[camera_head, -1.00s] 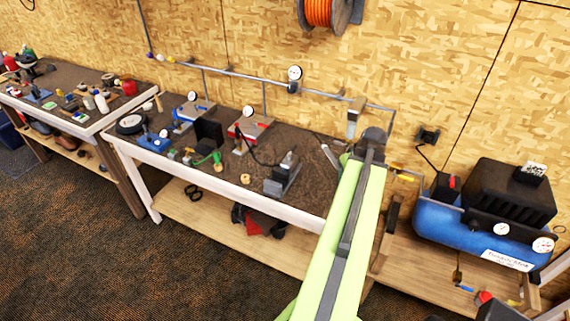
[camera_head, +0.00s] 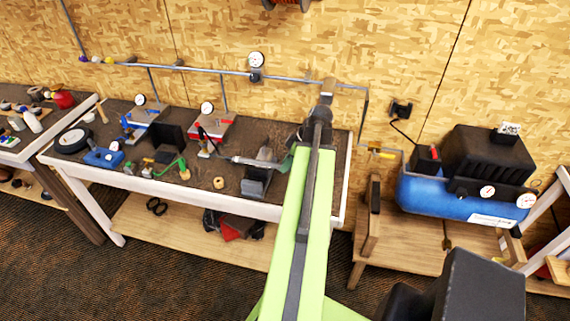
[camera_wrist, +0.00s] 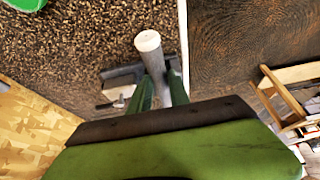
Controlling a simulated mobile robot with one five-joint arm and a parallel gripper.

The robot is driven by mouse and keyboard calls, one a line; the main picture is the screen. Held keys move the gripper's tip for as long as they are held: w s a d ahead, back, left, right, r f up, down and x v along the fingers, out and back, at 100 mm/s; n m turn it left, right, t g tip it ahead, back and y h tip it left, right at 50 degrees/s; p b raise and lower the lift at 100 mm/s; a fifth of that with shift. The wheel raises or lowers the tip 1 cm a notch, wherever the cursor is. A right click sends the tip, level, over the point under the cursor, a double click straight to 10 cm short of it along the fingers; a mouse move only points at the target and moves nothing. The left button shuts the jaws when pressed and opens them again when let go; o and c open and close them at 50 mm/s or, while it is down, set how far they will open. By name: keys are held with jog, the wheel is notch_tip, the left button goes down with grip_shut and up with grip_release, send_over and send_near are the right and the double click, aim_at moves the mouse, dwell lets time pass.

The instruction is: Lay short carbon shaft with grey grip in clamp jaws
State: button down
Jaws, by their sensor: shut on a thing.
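My gripper (camera_wrist: 160,90) is shut on the short shaft's grey grip (camera_wrist: 155,62), whose pale end cap faces the wrist camera. In the head view the gripper's green fingers (camera_head: 288,163) show beside my arm, and the shaft (camera_head: 246,161) runs left from them, over or just behind the clamp (camera_head: 256,182). The clamp is a dark grey block on the bench's front right part. A dark bar and pale block (camera_wrist: 118,92), probably part of the clamp, show below the grip in the wrist view. I cannot tell whether the shaft touches the jaws.
The bench (camera_head: 335,195) carries red (camera_head: 210,125) and blue (camera_head: 138,122) gauge fixtures, a tape roll (camera_head: 219,183) and a green hooked tool (camera_head: 178,168). A pipe with a gauge (camera_head: 256,62) runs behind. A blue compressor (camera_head: 455,195) stands right of the bench.

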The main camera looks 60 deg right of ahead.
notch_tip(320, 180, down, 10)
jog(key=b, duration=0.9)
jog(key=shift+s, duration=0.15)
jog(key=shift+f+b, duration=0.3)
jog(key=shift+b, duration=0.15)
jog(key=c, duration=1.1)
grip_release()
jog(key=shift+c, duration=0.2)
jog(key=p+v, duration=1.5)
jog(key=v, duration=0.2)
jog(key=shift+r+p, duration=0.2)
jog(key=shift+p, duration=0.2)
jog(key=shift+s+d, duration=0.15)
